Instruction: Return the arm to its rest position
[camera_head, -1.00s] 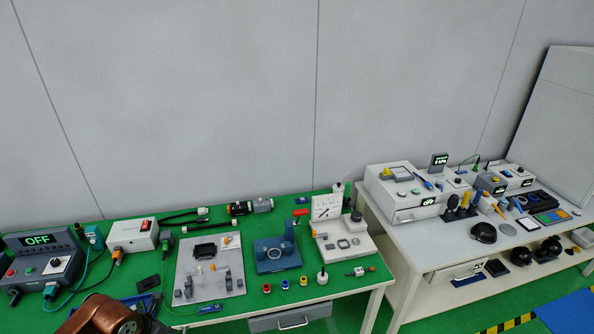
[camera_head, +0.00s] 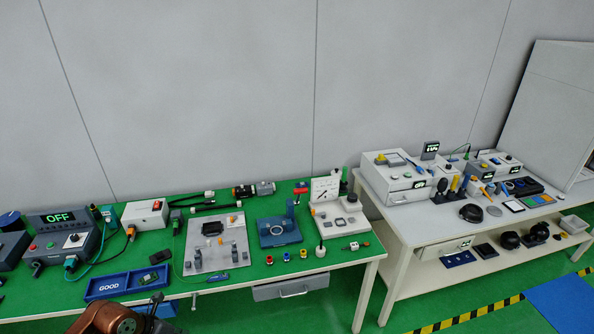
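Part of my arm (camera_head: 108,318), a copper-brown link, shows at the bottom edge, left of centre, in front of the green bench. Its gripper lies outside the picture or is hidden. No fingertips of either gripper show. My other arm is not in view.
The green bench (camera_head: 225,287) carries a control box reading OFF (camera_head: 60,238), a blue tray marked GOOD (camera_head: 125,284), a grey fixture plate (camera_head: 217,243) and a blue fixture (camera_head: 278,231). A white table (camera_head: 420,232) with instruments stands at right, apart from the bench. A striped floor line (camera_head: 470,315) runs in front.

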